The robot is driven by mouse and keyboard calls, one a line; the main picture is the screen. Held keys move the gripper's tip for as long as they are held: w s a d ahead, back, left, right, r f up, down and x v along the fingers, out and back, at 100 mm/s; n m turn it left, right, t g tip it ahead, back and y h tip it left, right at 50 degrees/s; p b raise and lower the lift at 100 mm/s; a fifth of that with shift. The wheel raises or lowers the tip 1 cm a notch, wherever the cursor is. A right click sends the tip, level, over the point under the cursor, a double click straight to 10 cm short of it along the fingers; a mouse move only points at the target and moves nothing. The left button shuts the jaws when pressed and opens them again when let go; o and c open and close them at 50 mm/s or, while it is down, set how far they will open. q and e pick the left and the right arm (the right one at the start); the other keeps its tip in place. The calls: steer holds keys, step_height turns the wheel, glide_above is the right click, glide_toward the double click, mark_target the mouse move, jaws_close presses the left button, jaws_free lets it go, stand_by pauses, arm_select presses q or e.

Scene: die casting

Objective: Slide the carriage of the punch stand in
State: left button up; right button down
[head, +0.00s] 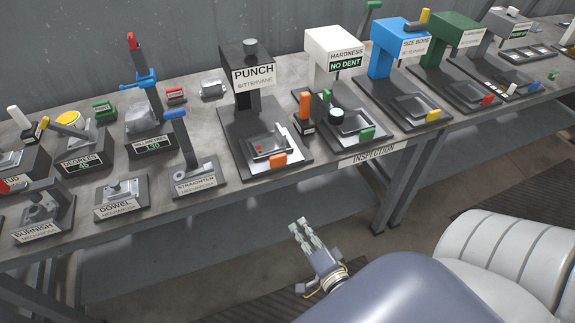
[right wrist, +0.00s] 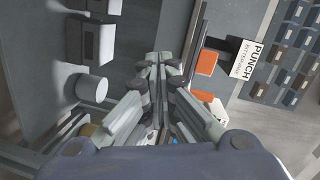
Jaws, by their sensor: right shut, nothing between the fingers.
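The punch stand (head: 248,72) is a dark press with a white PUNCH sign, standing on the bench. Its carriage (head: 262,146) sits out in front of the press column, near the front of the base plate, with an orange handle (head: 278,160) facing the bench edge. The PUNCH sign (right wrist: 249,59) also shows in the right wrist view. My right gripper (head: 303,228) is shut and empty, in front of the bench and apart from the carriage. Its closed fingers (right wrist: 160,68) show in the right wrist view. My left gripper is not in view.
The bench front edge bears an INSPECTION label (head: 369,154).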

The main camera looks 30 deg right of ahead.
step_height(320, 180, up, 8)
steer(key=d+m+t+h, duration=0.1)
steer(key=d+m+h, duration=0.1)
steer(key=m, duration=0.2)
steer(key=p, duration=0.3)
glide_toward(275, 148)
steer(key=shift+s+d+r, duration=0.1)
steer(key=shift+s+r, duration=0.15)
steer(key=shift+r, duration=0.6)
steer(key=shift+w, duration=0.3)
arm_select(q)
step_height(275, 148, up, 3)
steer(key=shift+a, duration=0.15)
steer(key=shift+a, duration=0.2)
arm_select(e)
steer(key=b+x, duration=0.1)
steer(key=x, duration=0.9)
steer(key=shift+r, duration=0.1)
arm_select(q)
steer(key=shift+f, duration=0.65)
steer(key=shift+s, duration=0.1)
arm_select(e)
steer(key=shift+s, duration=0.1)
